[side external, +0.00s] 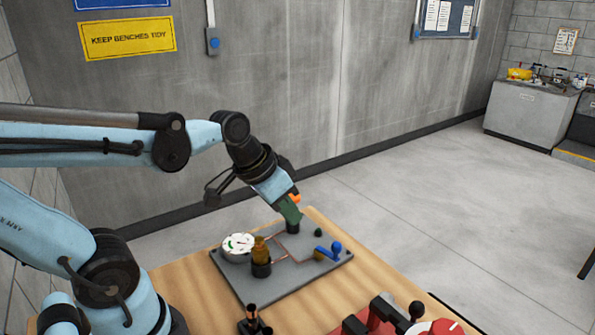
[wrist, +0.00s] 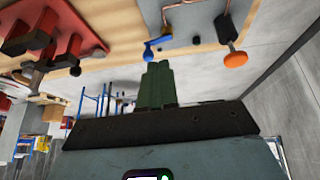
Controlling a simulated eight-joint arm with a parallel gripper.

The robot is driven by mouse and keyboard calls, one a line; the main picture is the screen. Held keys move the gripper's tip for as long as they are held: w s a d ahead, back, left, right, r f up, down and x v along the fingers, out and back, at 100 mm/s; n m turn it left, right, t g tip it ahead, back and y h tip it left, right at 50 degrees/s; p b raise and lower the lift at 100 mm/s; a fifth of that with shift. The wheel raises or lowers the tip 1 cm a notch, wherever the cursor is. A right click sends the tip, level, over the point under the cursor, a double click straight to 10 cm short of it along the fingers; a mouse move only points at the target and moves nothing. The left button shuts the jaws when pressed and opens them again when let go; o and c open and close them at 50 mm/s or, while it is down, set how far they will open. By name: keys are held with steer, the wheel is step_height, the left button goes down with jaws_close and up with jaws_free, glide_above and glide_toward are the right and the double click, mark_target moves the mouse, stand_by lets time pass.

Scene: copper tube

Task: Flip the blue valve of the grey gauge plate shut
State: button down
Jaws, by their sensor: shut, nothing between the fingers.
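The grey gauge plate (side external: 300,274) lies on the wooden bench and carries a white dial gauge (side external: 239,243) and thin copper tube. Its blue valve (side external: 325,252) is a short lever with a rounded end, near the plate's right side. In the wrist view the blue valve (wrist: 158,44) shows just beyond my fingertips. My gripper (side external: 291,218) has green fingers, shut and empty, pointing down over the plate, left of the blue valve in the side view. The fingers (wrist: 158,66) are together in the wrist view. Whether they touch the lever I cannot tell.
An orange knob (side external: 296,198) shows close behind my fingers; it also shows in the wrist view (wrist: 236,60). An amber fitting (side external: 260,250) stands beside the gauge. A red fixture (side external: 440,327) sits at the bench's front right. A black fitting (side external: 252,322) is at the front.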

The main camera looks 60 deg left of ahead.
steer(key=shift+s+d+f+t+y, duration=0.15)
steer(key=shift+s+d+t+y, duration=0.15)
steer(key=shift+s+d+t, duration=0.2)
steer(key=c, duration=1.8)
jaws_free()
steer(key=shift+d+n, duration=0.1)
steer(key=shift+n, duration=0.2)
steer(key=shift+o, duration=2.5)
steer(key=shift+w+d+r, duration=0.1)
steer(key=shift+w+r, duration=0.15)
steer(key=shift+r, duration=0.05)
steer(key=o, duration=0.4)
steer(key=w+r+g, duration=0.2)
steer(key=w, duration=0.1)
steer(key=shift+d+r+n, duration=0.2)
steer(key=shift+d+n, duration=0.15)
steer(key=shift+n, duration=0.05)
steer(key=shift+c, duration=0.2)
steer(key=n+g, duration=0.1)
steer(key=g, duration=0.4)
glide_toward(337, 243)
step_height(337, 243, down, 9)
steer(key=shift+s+d+r, duration=0.1)
steer(key=shift+s, duration=0.05)
